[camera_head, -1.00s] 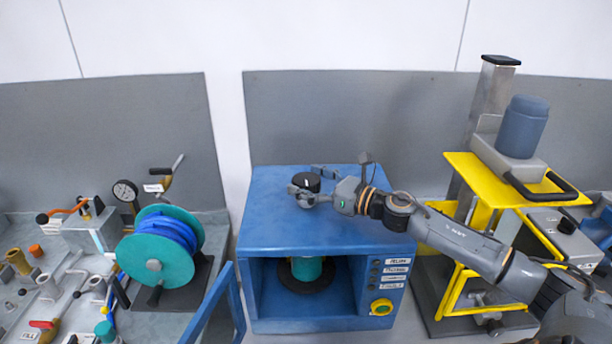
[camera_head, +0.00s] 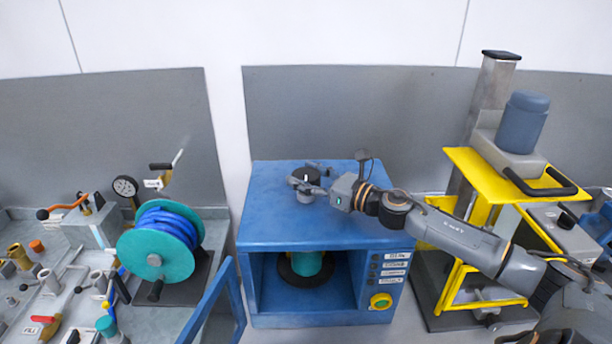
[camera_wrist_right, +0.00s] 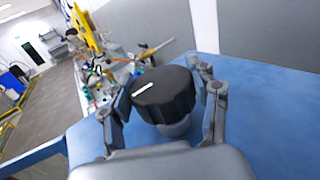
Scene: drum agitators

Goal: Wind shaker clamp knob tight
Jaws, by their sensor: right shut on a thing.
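The black clamp knob (camera_head: 309,173) with a white pointer line stands on top of the blue shaker cabinet (camera_head: 270,212). My right gripper (camera_head: 307,184) is shut on the knob; in the wrist view the gripper (camera_wrist_right: 165,100) has one finger on each side. Inside the open cabinet, a teal container (camera_head: 307,264) stands on a dark round base. My left gripper is not in view.
The cabinet's blue door (camera_head: 215,300) stands open at the front left. A green button (camera_head: 381,302) is on its front panel. A teal reel with blue hose (camera_head: 160,243) stands to the left. A yellow-framed machine (camera_head: 480,200) stands to the right.

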